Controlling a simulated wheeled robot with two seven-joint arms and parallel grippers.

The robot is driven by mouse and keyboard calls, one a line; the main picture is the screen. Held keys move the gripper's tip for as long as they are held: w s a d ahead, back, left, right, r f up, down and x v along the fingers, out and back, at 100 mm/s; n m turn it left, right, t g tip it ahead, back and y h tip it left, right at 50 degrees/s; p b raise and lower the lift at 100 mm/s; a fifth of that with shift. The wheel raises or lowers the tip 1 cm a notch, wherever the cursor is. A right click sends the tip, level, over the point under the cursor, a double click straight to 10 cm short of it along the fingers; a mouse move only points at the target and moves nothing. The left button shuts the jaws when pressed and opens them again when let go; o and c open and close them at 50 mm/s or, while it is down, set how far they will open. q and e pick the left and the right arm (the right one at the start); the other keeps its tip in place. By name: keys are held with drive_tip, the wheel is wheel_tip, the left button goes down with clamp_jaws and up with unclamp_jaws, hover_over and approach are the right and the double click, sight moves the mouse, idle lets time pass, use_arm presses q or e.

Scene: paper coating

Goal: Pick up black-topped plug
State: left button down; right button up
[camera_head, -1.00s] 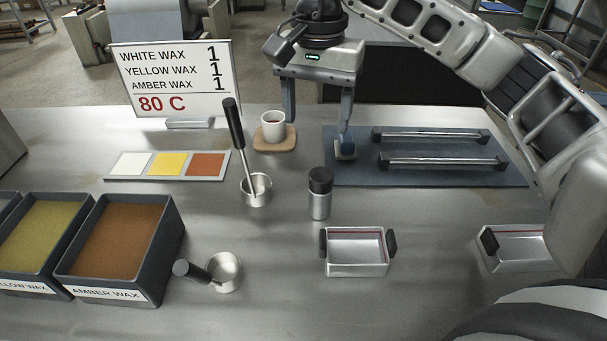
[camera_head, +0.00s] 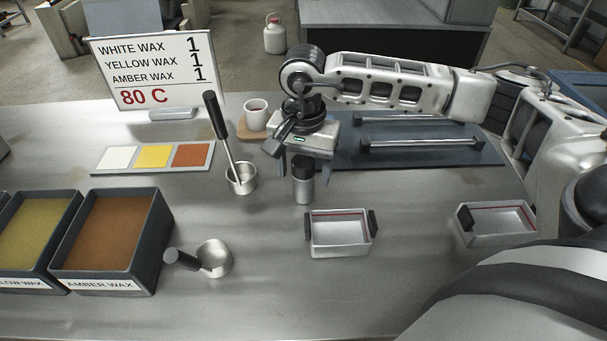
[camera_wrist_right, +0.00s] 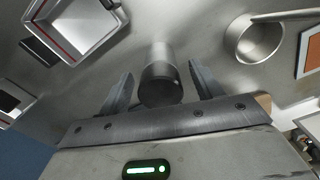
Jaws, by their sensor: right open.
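The black-topped plug (camera_head: 303,184) is a short silver cylinder with a black top, standing upright on the metal table. My right gripper (camera_head: 303,172) is above it, pointing down, open, with its fingers at either side of the plug's top. In the right wrist view, the plug's black top (camera_wrist_right: 161,86) lies between the two spread fingers (camera_wrist_right: 160,88), with a gap on each side. The gripper partly hides the top in the head view. My left gripper is not in view.
A metal cup with a black-handled stirrer (camera_head: 241,178) stands left of the plug. A shallow tray (camera_head: 341,238) with black grips sits in front of it, another (camera_head: 497,222) farther right. A blue mat (camera_head: 440,157) with bars lies behind. A mug (camera_head: 256,110) stands behind left.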

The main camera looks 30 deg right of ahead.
drive_tip(key=shift+f, duration=0.15)
drive_tip(key=c, duration=1.1)
